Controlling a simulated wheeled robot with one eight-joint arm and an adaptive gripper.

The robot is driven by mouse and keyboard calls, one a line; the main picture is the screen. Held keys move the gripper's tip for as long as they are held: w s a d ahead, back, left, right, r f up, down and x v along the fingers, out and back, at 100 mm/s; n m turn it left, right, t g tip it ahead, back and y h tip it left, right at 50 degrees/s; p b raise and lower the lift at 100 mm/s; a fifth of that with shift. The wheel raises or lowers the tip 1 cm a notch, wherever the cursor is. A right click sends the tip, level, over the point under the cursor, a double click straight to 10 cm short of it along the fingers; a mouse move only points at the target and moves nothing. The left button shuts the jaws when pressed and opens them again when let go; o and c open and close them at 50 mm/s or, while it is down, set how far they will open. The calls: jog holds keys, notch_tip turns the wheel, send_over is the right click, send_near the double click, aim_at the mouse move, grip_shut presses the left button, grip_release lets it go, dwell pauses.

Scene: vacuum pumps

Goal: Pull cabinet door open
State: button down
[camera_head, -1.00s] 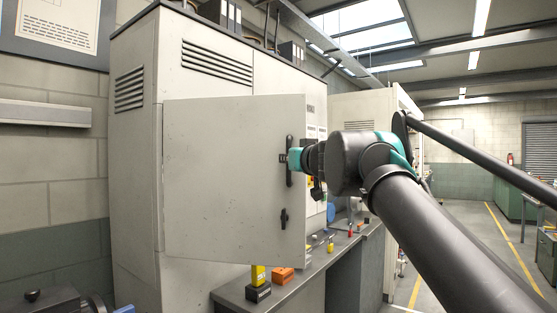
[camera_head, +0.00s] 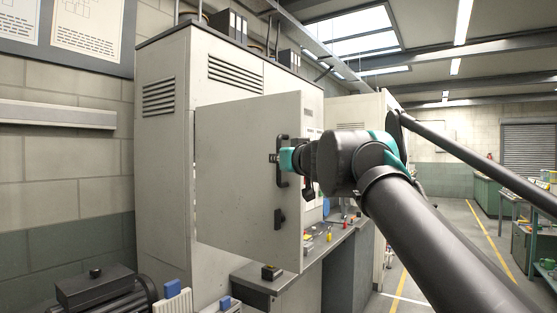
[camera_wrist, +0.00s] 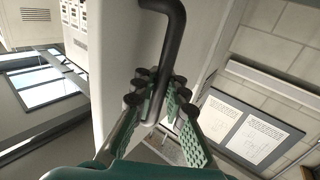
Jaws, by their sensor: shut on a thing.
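The grey cabinet door (camera_head: 235,170) stands partly open, hinged at its left edge on the tall grey cabinet (camera_head: 165,200). A dark bar handle (camera_head: 282,162) is near the door's free edge, with a small dark latch (camera_head: 279,218) below it. My gripper (camera_head: 274,158) is at the handle in the head view. In the wrist view, my gripper (camera_wrist: 160,104) has its green padded fingers around the dark handle (camera_wrist: 172,50) and is shut on it. The cabinet's inside is mostly hidden behind the door and my arm.
A workbench (camera_head: 290,280) with small items is under the door's lower edge. A dark motor (camera_head: 105,290) is at the lower left. Posters (camera_head: 92,30) hang on the left wall. Open floor (camera_head: 480,260) lies at the right.

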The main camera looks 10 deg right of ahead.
jog(key=shift+s+a, duration=0.1)
jog(key=shift+s, duration=0.1)
jog(key=c, duration=1.8)
grip_release()
jog(key=s, duration=0.3)
jog(key=s+d, duration=0.1)
jog(key=s, duration=0.3)
jog(key=shift+s+d, duration=0.2)
jog(key=shift+s, duration=0.05)
